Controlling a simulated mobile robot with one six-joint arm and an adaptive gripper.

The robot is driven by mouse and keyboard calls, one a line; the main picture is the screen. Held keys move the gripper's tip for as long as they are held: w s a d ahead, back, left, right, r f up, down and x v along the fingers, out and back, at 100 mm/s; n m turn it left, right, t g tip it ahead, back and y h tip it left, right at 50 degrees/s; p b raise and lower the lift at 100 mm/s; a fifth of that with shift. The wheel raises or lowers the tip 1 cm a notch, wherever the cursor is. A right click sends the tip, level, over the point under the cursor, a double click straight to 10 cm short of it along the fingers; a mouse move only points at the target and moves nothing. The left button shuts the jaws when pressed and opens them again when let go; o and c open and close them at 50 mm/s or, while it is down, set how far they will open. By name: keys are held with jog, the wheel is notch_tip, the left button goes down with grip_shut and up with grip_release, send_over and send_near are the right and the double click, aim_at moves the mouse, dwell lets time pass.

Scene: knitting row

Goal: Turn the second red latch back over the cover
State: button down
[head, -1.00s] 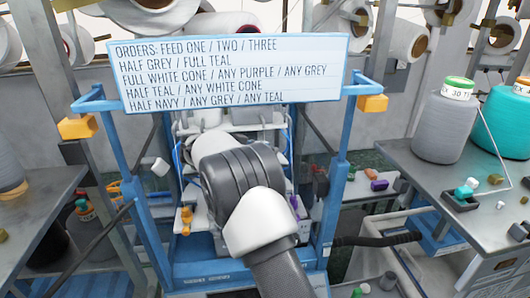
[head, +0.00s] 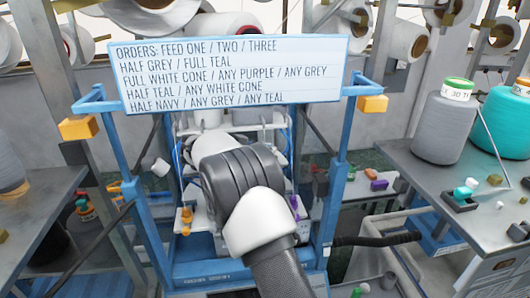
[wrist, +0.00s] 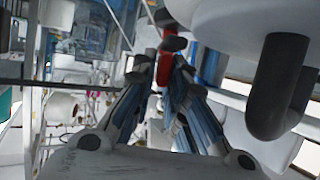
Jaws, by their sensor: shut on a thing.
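In the wrist view, the two fingers of my gripper (wrist: 167,75) come together on a red latch (wrist: 173,43), which shows at and just beyond the fingertips. In the head view, my own arm hides the gripper and the latch in front of the blue-framed machine (head: 132,200).
A white order board (head: 230,75) spans the blue frame above my arm. A dark rounded bar (wrist: 283,85) is close on the right in the wrist view. A grey table (head: 440,215) at right holds a grey cone (head: 443,128) and a teal cone (head: 508,125).

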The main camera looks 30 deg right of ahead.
jog(key=shift+r+p, duration=0.15)
jog(key=shift+p, duration=0.4)
jog(key=shift+r+p, duration=0.15)
jog(key=shift+p, duration=0.55)
jog(key=m+g+p, duration=0.1)
jog(key=p, duration=0.1)
jog(key=shift+w+g+p, duration=0.1)
jog(key=shift+g+p, duration=0.2)
jog(key=shift+p, duration=0.05)
jog(key=shift+m+g+p, duration=0.5)
jog(key=shift+m+p, duration=0.1)
jog(key=shift+p, duration=0.4)
jog(key=shift+m+p, duration=0.3)
jog(key=shift+p, duration=0.1)
jog(key=shift+f+g, duration=0.2)
jog(key=shift+g, duration=0.1)
jog(key=c, duration=1.7)
grip_release()
jog(key=shift+f, duration=0.1)
